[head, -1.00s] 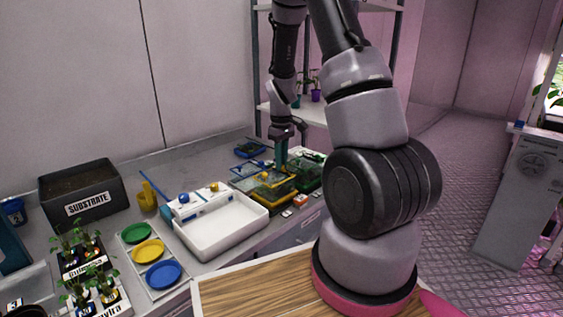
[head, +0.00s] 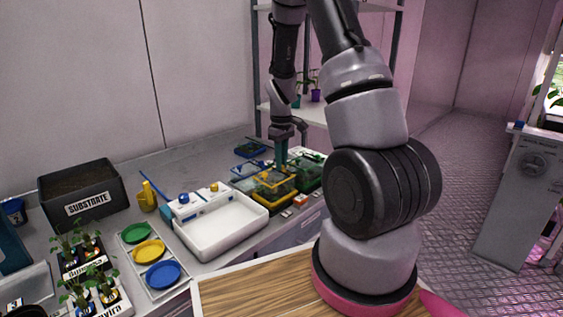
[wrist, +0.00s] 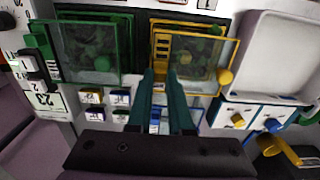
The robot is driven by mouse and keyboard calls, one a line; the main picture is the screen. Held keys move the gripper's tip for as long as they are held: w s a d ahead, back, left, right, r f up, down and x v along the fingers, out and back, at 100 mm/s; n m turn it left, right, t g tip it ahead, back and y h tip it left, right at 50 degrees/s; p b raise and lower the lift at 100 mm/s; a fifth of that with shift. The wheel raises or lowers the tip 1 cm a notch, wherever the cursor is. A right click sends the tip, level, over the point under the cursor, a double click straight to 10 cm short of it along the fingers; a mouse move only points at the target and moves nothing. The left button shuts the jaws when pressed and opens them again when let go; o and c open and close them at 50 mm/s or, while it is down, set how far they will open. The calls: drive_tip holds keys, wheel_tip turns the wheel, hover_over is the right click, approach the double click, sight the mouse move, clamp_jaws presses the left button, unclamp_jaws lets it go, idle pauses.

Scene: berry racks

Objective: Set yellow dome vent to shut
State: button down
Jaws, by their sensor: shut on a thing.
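The yellow dome (wrist: 195,52) is a clear cover in a yellow frame over a planted tray. It also shows in the head view (head: 272,187) between a green dome and a blue one. Its yellow slatted vent (wrist: 162,46) runs along the cover's left side in the wrist view. My gripper (wrist: 166,74) has its teal fingers close together at the near end of the vent, shut on a part of it. The exact grip is partly hidden by the fingers. In the head view my gripper (head: 284,169) points down onto the yellow dome.
The green dome (wrist: 92,52) stands close on the left in the wrist view, and a white tray (wrist: 283,50) on the right. A yellow knob (wrist: 225,77) sits on the yellow dome's corner. Small labelled blocks (wrist: 120,95) lie in front. Coloured dishes (head: 149,250) lie farther left.

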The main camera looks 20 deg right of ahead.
sight(289, 174)
drive_tip(key=shift+s, duration=0.1)
drive_tip(key=s, duration=0.1)
drive_tip(key=s+d, duration=0.1)
drive_tip(key=s, duration=0.1)
drive_tip(key=shift+d, duration=0.15)
drive_tip(key=c, duration=0.8)
unclamp_jaws()
wheel_tip(289, 174, up, 11)
drive_tip(key=shift+f, duration=0.1)
